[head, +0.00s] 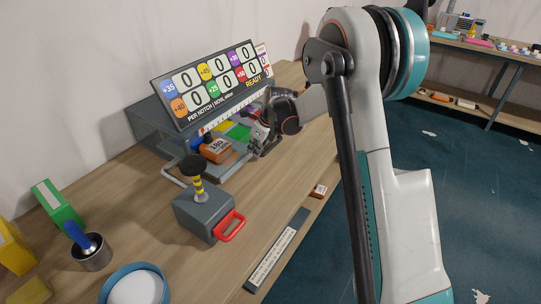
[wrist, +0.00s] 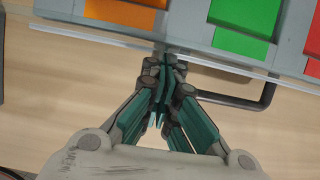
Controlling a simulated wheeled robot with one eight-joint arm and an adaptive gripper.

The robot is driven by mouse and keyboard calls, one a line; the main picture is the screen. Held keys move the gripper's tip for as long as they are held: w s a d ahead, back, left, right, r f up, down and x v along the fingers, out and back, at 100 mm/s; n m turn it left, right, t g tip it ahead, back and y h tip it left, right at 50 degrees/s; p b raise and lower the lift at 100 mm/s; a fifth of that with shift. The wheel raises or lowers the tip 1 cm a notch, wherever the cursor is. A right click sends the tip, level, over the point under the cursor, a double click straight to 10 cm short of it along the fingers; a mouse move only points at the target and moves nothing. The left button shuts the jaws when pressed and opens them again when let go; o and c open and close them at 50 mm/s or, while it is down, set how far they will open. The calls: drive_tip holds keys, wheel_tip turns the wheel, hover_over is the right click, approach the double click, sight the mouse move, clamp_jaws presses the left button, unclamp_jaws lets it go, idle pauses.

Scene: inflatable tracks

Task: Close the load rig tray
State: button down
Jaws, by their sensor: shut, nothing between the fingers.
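The load rig is a grey box with a scoreboard (head: 217,82) above it. Its tray (head: 230,163) stands out at the front, and part of the tray is hidden behind my arm and gripper. In the wrist view the tray edge (wrist: 130,37) runs across the top, with orange (wrist: 125,13), green (wrist: 243,14) and red (wrist: 312,42) patches in it. A dark bar handle (wrist: 262,101) sticks out from that edge. My gripper (wrist: 168,65) is shut and empty, with its fingertips at the tray edge, left of the handle's bend. I cannot tell whether they touch it.
A grey box with a striped knob and red handle (head: 231,226) stands nearer on the table. An orange block marked 180 (head: 215,149) sits at the tray. A metal cup (head: 92,252), green box (head: 58,206) and blue-rimmed bowl (head: 136,288) are at lower left. A long label strip (head: 277,251) lies along the front edge.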

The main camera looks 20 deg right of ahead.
sight(232, 139)
drive_tip(key=w+a, duration=0.4)
drive_tip(key=w, duration=0.1)
drive_tip(key=w+a, duration=0.2)
drive_tip(key=w, duration=0.1)
drive_tip(key=shift+w+a+p, duration=0.25)
drive_tip(key=shift+a+p, duration=0.1)
drive_tip(key=shift+w+a, duration=0.2)
drive_tip(key=shift+w, duration=0.05)
drive_tip(key=shift+r, duration=0.1)
drive_tip(key=shift+d, duration=0.1)
